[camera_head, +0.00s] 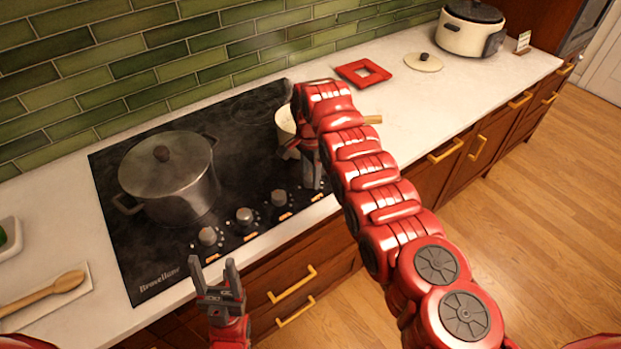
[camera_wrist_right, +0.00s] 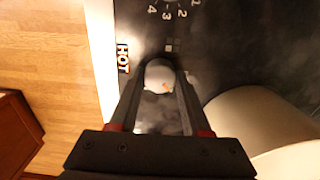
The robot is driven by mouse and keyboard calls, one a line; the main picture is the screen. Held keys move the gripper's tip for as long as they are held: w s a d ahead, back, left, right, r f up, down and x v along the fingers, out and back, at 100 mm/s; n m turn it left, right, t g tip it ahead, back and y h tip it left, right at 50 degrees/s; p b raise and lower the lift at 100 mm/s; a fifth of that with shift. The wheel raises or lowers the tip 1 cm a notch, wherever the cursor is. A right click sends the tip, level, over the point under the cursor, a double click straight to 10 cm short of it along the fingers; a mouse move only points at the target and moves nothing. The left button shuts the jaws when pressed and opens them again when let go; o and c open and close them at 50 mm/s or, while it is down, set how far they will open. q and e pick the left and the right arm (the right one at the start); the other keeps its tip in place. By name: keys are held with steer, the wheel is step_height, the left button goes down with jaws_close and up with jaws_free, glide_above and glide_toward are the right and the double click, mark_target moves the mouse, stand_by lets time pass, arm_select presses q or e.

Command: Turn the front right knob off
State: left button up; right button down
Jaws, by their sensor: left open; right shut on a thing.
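The cooktop (camera_head: 120,255) has a row of grey knobs along its front edge. Three of them show clearly: the left knob (camera_head: 208,237), the second knob (camera_head: 244,215) and the third knob (camera_head: 278,197). My right gripper (camera_head: 312,185) reaches down at the right end of the row and hides the knob there. In the right wrist view that rounded, pale knob (camera_wrist_right: 159,76) sits between the fingertips of my right gripper (camera_wrist_right: 160,88), which is shut on it. My left gripper (camera_head: 214,268) is open and empty, in front of the counter's edge.
A large lidded pot (camera_head: 170,180) stands on the left of the cooktop. A pale pot (camera_head: 284,124) stands close behind my right gripper; its side also shows in the wrist view (camera_wrist_right: 262,120). A wooden spoon (camera_head: 45,292) lies at left.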

steer(key=n+b, duration=0.4)
steer(key=shift+f+n, duration=0.2)
steer(key=shift+n, duration=0.1)
steer(key=shift+n+b, duration=0.85)
steer(key=shift+n, duration=0.25)
steer(key=shift+r+n+b, duration=0.15)
steer(key=shift+n+b, duration=0.25)
steer(key=shift+n, duration=0.5)
steer(key=shift+c, duration=1.8)
jaws_free()
steer(key=shift+r, duration=0.1)
